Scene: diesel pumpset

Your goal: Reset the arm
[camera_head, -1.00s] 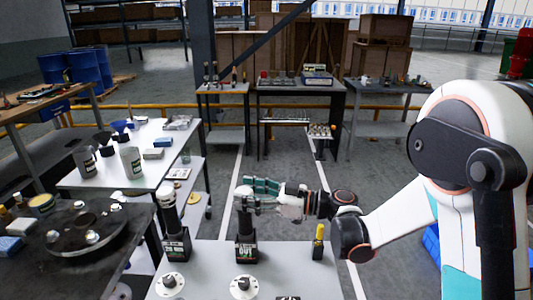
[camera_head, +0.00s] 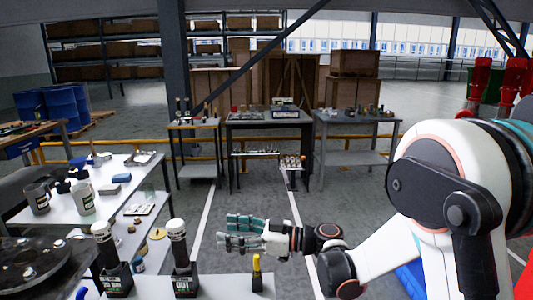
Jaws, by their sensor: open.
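My gripper (camera_head: 232,232) is a hand with teal-grey fingers, held out toward the left above the light table top (camera_head: 228,286). It is open and nothing shows between its fingers. A black-and-white bottle-like device marked OUT (camera_head: 182,262) stands upright to the left of my fingers, apart from them in the picture. A similar device (camera_head: 112,262) stands further left. A small yellow-topped object (camera_head: 257,273) stands below my wrist in the picture.
A white table (camera_head: 110,196) with bottles and small boxes is at left. A dark round plate (camera_head: 35,268) lies at lower left. Three workbenches, including the middle one (camera_head: 268,126), stand at the back. Grey floor (camera_head: 340,205) lies clear between.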

